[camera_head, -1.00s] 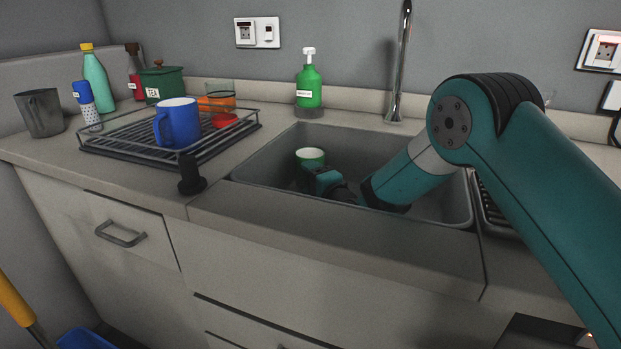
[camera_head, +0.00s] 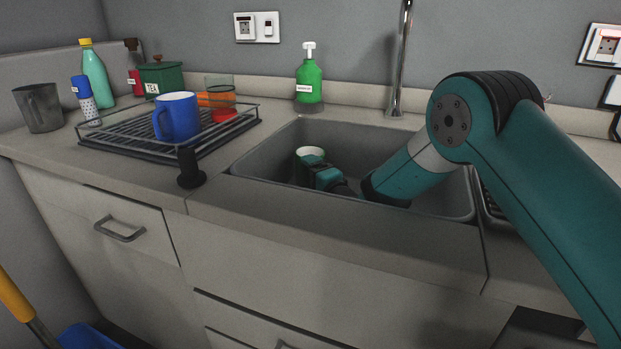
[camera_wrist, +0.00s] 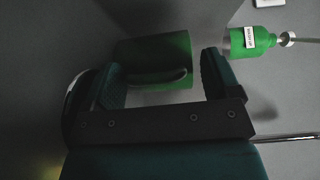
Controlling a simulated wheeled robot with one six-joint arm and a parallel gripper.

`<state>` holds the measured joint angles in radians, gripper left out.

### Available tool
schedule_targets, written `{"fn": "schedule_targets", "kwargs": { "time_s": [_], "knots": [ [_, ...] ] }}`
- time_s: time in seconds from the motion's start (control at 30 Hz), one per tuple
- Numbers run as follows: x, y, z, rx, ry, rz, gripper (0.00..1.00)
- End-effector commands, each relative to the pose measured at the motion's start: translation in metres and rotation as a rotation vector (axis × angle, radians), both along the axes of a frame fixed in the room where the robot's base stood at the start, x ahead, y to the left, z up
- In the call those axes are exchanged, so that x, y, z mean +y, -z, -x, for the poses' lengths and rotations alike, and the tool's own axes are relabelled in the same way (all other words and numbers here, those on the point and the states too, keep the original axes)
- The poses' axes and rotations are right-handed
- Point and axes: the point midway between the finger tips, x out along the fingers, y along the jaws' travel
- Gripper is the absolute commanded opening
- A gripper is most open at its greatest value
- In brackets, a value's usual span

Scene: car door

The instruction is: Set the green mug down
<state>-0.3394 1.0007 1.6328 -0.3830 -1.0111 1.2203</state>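The green mug (camera_head: 311,152) is in the sink, near its left side, with its pale inside and rim showing in the head view. Its lower part is hidden by my gripper and the sink's front edge. In the wrist view the green mug (camera_wrist: 155,48) lies just beyond my gripper (camera_wrist: 160,78). The two fingers stand wide apart, with the mug's handle in the gap between them, and do not look closed on it. In the head view my gripper (camera_head: 325,178) is low in the sink beside the mug. I cannot tell whether the mug's base touches the sink floor.
The sink (camera_head: 262,160) surrounds my gripper. A black dish rack (camera_head: 120,148) with a blue mug (camera_head: 177,117) stands to the left. A green soap bottle (camera_head: 309,82) and a tall faucet (camera_head: 399,65) stand behind. A black post (camera_head: 190,170) rises at the counter's front edge.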

Motion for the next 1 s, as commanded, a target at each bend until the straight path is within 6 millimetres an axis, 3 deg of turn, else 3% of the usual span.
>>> {"fn": "schedule_targets", "kwargs": {
  "time_s": [0.53,1.0],
  "knots": [
    [-0.003,0.008,0.005,0.016,-0.001,0.011,0.94],
    [-0.037,0.005,0.06,0.009,-0.001,0.007,0.94]
  ]
}}
